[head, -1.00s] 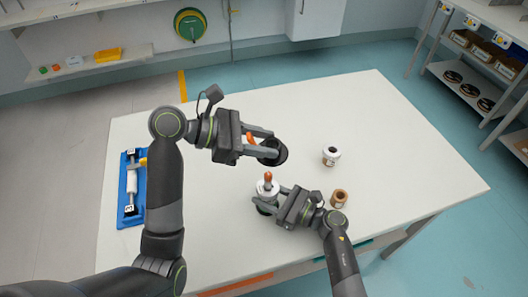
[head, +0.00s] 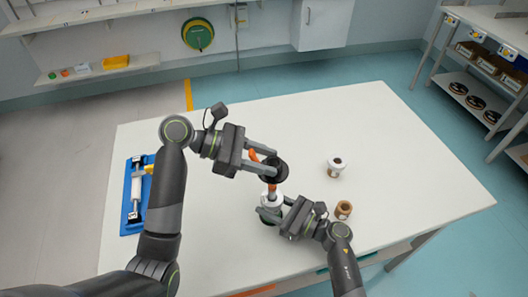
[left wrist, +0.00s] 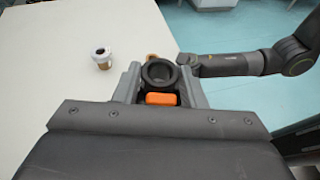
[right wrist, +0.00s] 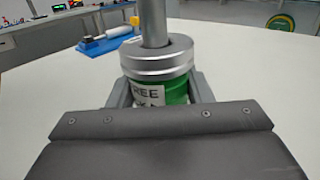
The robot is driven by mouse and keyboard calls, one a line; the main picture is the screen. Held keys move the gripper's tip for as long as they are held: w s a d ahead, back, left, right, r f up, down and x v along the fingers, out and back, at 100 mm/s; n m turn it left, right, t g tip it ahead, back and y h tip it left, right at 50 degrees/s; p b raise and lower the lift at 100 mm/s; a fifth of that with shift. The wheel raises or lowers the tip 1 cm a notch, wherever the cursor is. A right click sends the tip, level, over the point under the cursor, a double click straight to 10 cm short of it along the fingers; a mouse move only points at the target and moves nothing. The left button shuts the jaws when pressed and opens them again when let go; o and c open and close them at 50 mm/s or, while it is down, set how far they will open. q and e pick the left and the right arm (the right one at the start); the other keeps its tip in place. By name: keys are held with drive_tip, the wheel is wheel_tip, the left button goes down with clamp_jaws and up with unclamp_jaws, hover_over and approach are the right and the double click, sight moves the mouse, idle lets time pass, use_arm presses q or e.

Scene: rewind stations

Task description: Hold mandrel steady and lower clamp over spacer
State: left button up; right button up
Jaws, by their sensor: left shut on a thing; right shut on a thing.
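The clamp (head: 273,170) is a black ring with an orange part (head: 252,155). My left gripper (head: 266,162) is shut on it and holds it in the air by the mandrel's top. The black ring also shows between the fingers in the left wrist view (left wrist: 160,72). A silver ring (right wrist: 157,58), perhaps the spacer, sits around the post. My right gripper (right wrist: 160,92) is shut on the mandrel's body. Whether the clamp is centred over the tip is unclear.
A blue tray (head: 129,190) with a white roller lies at the left. The table's far right is clear.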

use_arm(q)
drive_tip(key=shift+f, duration=1.65)
drive_tip(key=shift+f, duration=3.65)
drive_tip(key=o, duration=1.2)
drive_tip(key=shift+c, duration=0.2)
drive_tip(key=shift+f, duration=0.1)
drive_tip(key=shift+a, duration=0.1)
drive_tip(key=v, duration=1.2)
use_arm(e)
drive_tip(key=o, duration=1.2)
